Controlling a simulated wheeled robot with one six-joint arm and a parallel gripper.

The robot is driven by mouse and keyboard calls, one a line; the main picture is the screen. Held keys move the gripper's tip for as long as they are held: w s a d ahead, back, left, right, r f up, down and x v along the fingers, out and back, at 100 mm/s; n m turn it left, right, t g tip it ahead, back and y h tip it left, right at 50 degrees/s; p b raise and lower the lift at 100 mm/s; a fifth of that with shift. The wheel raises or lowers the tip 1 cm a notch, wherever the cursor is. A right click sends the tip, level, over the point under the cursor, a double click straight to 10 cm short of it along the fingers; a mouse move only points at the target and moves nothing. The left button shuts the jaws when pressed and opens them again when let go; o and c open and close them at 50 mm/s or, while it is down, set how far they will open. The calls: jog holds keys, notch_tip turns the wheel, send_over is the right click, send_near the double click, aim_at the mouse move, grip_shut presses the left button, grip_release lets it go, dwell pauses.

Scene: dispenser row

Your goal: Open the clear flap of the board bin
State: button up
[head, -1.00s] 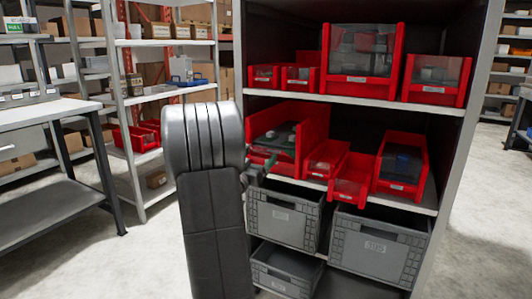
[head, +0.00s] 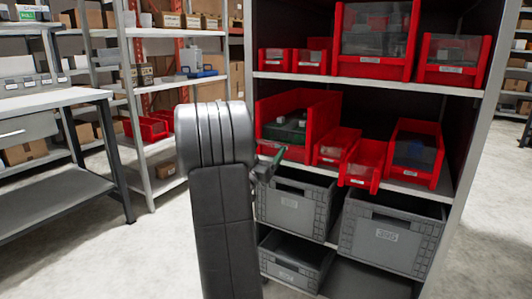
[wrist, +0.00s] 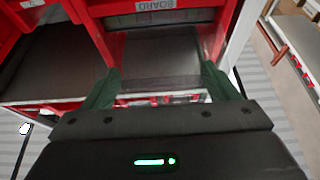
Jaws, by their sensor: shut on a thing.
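The board bin (head: 335,105) is a red bin at the left of the middle shelf in the head view. Its upside-down BOARD label (wrist: 157,5) shows at the top of the wrist view. The clear flap (wrist: 160,58) lies between my gripper's two green fingers (wrist: 163,88), which are shut on its sides. In the head view my gripper (head: 274,160) is at the bin's lower front, partly hidden by my arm. Dark green contents (head: 286,132) show inside the bin. The flap cannot be made out clearly in the head view.
Smaller red bins (head: 337,146) stand to the right on the same shelf. Grey crates (head: 295,205) are below, and more red bins (head: 375,40) above. A workbench (head: 50,105) is at the left. The floor (head: 150,250) in front is clear.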

jog(key=o, duration=1.3)
jog(key=p+v, duration=0.2)
jog(key=v, duration=1.1)
jog(key=shift+s+a+f, duration=0.15)
jog(key=shift+s, duration=0.15)
